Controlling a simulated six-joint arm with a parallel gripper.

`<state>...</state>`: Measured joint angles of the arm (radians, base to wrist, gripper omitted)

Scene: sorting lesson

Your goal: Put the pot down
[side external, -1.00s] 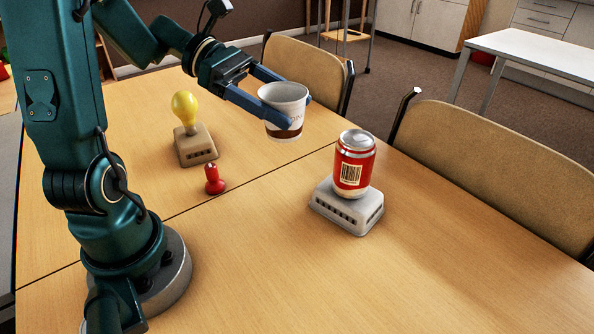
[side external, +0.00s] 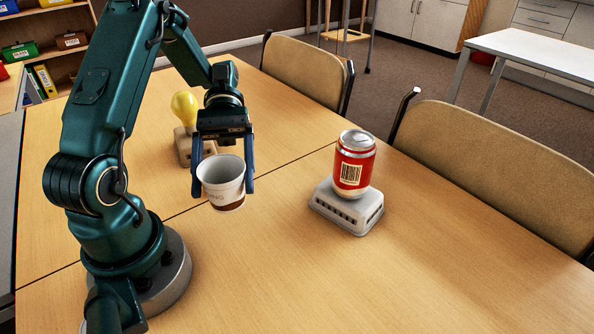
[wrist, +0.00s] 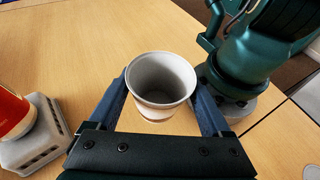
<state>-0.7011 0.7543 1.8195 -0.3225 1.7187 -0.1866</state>
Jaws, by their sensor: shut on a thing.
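The only pot-like thing is a white paper cup (side external: 222,172) with a brown band and faint lettering. It is upright, open at the top, and looks empty in the wrist view (wrist: 162,80). My gripper (side external: 223,184) points down and is shut on the cup, one blue finger on each side. The cup is over the wooden table (side external: 290,270), in front of the yellow bulb's block. I cannot tell whether its bottom touches the table. The fingers also show in the wrist view (wrist: 163,105).
A red can (side external: 354,165) stands on a pale grey block (side external: 347,208) to the right. A yellow bulb (side external: 185,107) stands on a beige block (side external: 184,147) behind my gripper. The front right of the table is clear. Chairs (side external: 500,165) line the far edge.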

